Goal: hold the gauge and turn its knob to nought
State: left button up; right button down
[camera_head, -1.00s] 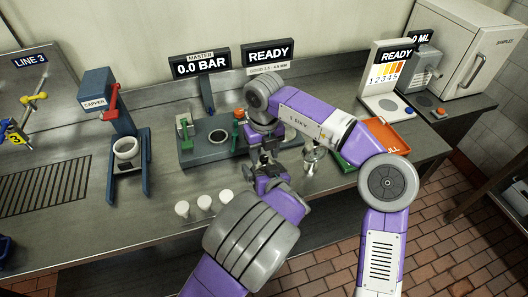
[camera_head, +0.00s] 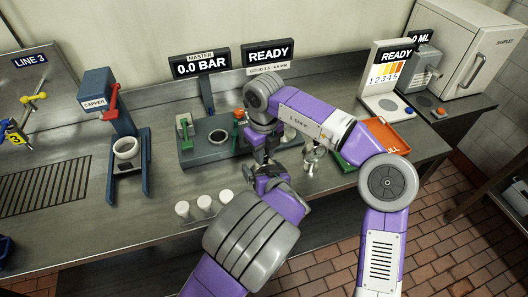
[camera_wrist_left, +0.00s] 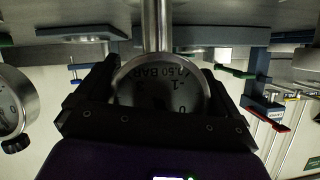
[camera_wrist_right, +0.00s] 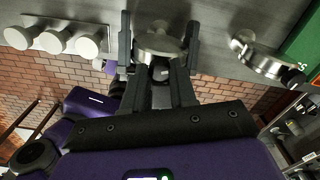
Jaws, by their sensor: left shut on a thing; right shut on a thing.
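A round metal gauge with a dial marked 0.50 BAR (camera_wrist_left: 160,85) sits between the two dark fingers of my left gripper (camera_wrist_left: 160,95), which is shut on it. Its dial appears upside down in the left wrist view, with its metal stem at the top. In the right wrist view the gauge (camera_wrist_right: 158,45) shows edge-on, and my right gripper (camera_wrist_right: 160,72) is shut on the dark knob at its lower side. In the head view the two grippers meet above the bench front, the right (camera_head: 264,157) over the left (camera_head: 266,170), and largely hide the gauge.
A second metal gauge (camera_head: 314,155) stands close to the right. Several white caps (camera_head: 204,202) are in a row to the left.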

jog(key=shift+n, duration=0.7)
jog(key=c, duration=0.9)
grip_release()
jog(key=shift+r, duration=0.1)
notch_tip(320, 180, up, 12)
jog(key=shift+f, duration=0.1)
